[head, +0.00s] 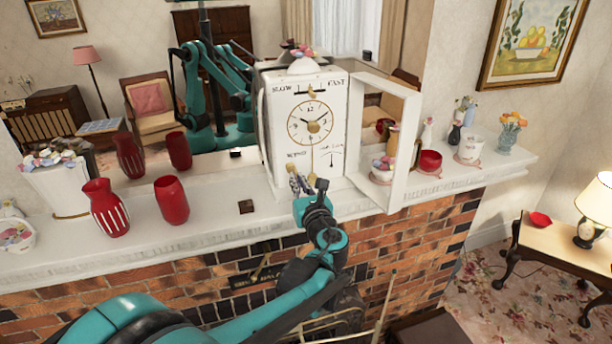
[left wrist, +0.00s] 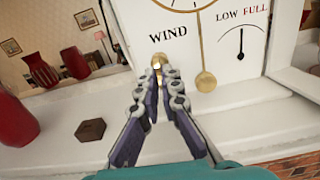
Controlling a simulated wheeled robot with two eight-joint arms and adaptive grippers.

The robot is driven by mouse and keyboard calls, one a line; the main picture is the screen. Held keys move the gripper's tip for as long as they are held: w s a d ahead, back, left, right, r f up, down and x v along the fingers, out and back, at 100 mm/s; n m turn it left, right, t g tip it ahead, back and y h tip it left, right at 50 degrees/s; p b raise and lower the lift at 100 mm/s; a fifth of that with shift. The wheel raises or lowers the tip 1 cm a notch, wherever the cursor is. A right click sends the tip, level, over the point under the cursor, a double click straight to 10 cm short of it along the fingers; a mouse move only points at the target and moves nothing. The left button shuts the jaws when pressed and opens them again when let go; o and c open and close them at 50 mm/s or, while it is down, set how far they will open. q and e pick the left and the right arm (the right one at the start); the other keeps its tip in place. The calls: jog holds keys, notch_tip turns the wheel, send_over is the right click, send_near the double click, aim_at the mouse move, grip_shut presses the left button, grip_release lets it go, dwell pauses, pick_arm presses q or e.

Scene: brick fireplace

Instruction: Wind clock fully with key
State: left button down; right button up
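The white clock (head: 303,95) stands on the mantel, its dial and pendulum (left wrist: 206,82) facing me. Its open front door (head: 402,150) swings out to the right. My left gripper (head: 297,182) is at the clock's lower front, under the WIND label. In the left wrist view, its fingers (left wrist: 158,75) close together on a small brass piece, seemingly the key (left wrist: 157,62), against the clock face. The fingers hide most of the key and any winding hole. The LOW–FULL gauge (left wrist: 241,45) has its needle pointing about straight up, between the two words. My right gripper is out of view.
Red vases (head: 107,208) and (head: 171,199) stand on the mantel (head: 200,235) left of the clock. A small brown block (head: 246,206) lies nearer. A mirror behind reflects the room and my arms.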

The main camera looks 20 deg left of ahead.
pick_arm(q)
jog(key=m, duration=0.4)
jog(key=shift+w, duration=0.1)
jog(key=shift+m, duration=0.3)
jog(key=m, duration=0.4)
jog(key=shift+m, duration=0.3)
jog(key=c, duration=1.6)
grip_release()
jog(key=shift+w+a+f, duration=0.1)
jog(key=shift+w+a, duration=0.05)
jog(key=shift+c, duration=0.2)
jog(key=shift+w+f, duration=0.1)
jog(key=shift+w, duration=0.1)
jog(key=o, duration=0.5)
jog(key=shift+s, duration=0.1)
